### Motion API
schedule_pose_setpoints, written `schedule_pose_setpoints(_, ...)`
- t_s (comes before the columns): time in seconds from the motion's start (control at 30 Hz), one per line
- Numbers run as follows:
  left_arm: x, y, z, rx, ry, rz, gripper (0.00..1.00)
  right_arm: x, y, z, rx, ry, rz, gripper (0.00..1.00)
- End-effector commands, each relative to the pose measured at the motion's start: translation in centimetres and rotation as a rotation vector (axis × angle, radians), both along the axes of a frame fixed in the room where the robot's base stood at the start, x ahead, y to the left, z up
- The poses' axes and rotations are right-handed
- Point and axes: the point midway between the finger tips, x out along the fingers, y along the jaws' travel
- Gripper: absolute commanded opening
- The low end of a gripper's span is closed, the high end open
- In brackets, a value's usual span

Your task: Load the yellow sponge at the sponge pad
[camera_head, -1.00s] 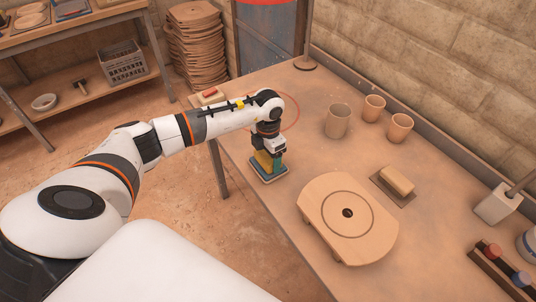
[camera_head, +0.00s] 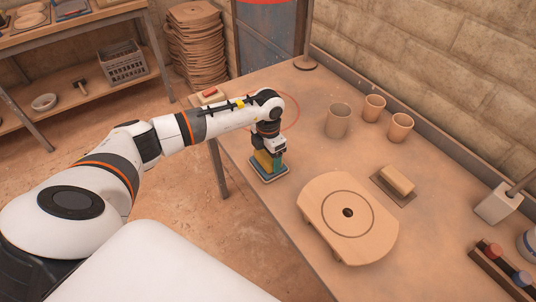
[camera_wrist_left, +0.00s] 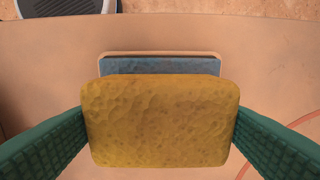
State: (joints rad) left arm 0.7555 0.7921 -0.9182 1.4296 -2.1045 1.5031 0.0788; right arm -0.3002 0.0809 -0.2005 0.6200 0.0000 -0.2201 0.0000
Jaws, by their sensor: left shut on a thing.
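The yellow sponge (camera_wrist_left: 160,122) is squeezed between the green fingers of my left gripper (camera_wrist_left: 160,128) in the left wrist view. In the head view the sponge (camera_head: 262,159) is partly hidden by my left gripper (camera_head: 270,161), which points down near the table's left edge. A blue-grey pad with a pale rim, seemingly the sponge pad (camera_head: 270,179), lies right below it. The pad's far strip (camera_wrist_left: 160,66) shows beyond the sponge in the left wrist view; the rest is hidden. I cannot tell whether the sponge touches the pad. My right gripper is out of view.
A round-topped wooden board (camera_head: 325,200) stands right of the pad. A tan block (camera_head: 397,180) lies on a dark mat behind it. Several clay cups stand farther back. A small red-topped block (camera_head: 210,94) sits at the far left corner. The table between pad and cups is clear.

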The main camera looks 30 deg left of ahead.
Motion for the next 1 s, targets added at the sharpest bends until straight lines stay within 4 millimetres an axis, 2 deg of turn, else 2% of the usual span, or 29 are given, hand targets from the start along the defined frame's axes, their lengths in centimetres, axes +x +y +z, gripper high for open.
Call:
schedule_pose_setpoints(0.33, -0.1, 0.0, 0.2, 0.000, 0.003, -0.001, 0.58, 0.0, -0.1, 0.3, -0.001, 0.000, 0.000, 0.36)
schedule_pose_setpoints(1.0, 0.0, 0.0, 5.7, 0.000, 0.001, 0.000, 0.58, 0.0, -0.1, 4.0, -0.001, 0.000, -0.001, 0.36)
